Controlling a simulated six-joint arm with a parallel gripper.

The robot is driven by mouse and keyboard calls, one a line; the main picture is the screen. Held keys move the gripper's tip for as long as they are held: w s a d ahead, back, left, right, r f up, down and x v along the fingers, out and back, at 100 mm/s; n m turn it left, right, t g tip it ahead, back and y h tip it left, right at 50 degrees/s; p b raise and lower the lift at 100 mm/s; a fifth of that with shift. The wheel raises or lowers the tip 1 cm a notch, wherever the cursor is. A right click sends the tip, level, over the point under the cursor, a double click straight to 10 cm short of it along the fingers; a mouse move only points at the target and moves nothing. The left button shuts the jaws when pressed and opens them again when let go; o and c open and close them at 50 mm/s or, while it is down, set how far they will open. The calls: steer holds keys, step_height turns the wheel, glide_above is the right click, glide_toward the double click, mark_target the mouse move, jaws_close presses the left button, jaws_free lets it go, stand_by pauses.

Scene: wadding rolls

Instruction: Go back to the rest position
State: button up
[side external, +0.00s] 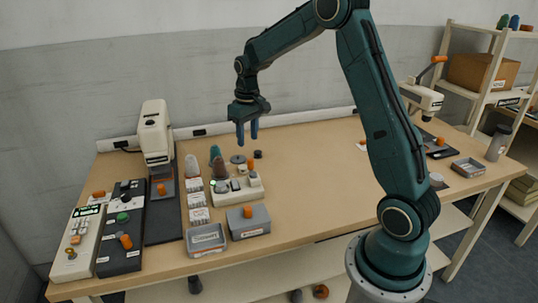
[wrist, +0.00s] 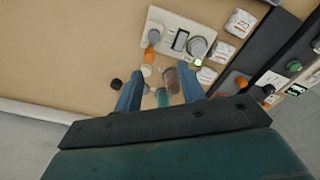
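My gripper (side external: 247,133) hangs in the air above the back middle of the table (side external: 320,165), clear of everything on it. Its two blue fingers are apart with nothing held between them. In the wrist view my gripper (wrist: 161,90) also shows spread fingers. A brown roll (wrist: 171,78) and a teal roll (wrist: 161,97) appear between them there, but these stand below on the table. In the side view the brown roll (side external: 220,169) and the teal roll (side external: 214,152) stand left of and below my gripper.
A cream device (side external: 237,190) with a dial stands below my gripper. A grey box (side external: 248,222) and grey tray (side external: 205,240) are in front. A white machine (side external: 155,133), dark control panel (side external: 121,230) and keypad (side external: 75,243) stand left. The table's middle is clear.

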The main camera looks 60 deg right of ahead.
steer(key=s+a+r+t, duration=0.1)
steer(key=s+a+r, duration=0.4)
steer(key=a+r, duration=0.25)
steer(key=s+a+r+n+t, duration=0.1)
steer(key=s+a, duration=0.4)
steer(key=s, duration=0.5)
steer(key=s+a+r+n+t, duration=0.1)
steer(key=s+a+r+t, duration=0.2)
steer(key=s+a, duration=0.3)
steer(key=s+r, duration=0.1)
steer(key=s, duration=0.4)
steer(key=shift+s+a+n, duration=0.2)
steer(key=shift+s+n, duration=0.05)
steer(key=shift+n, duration=0.05)
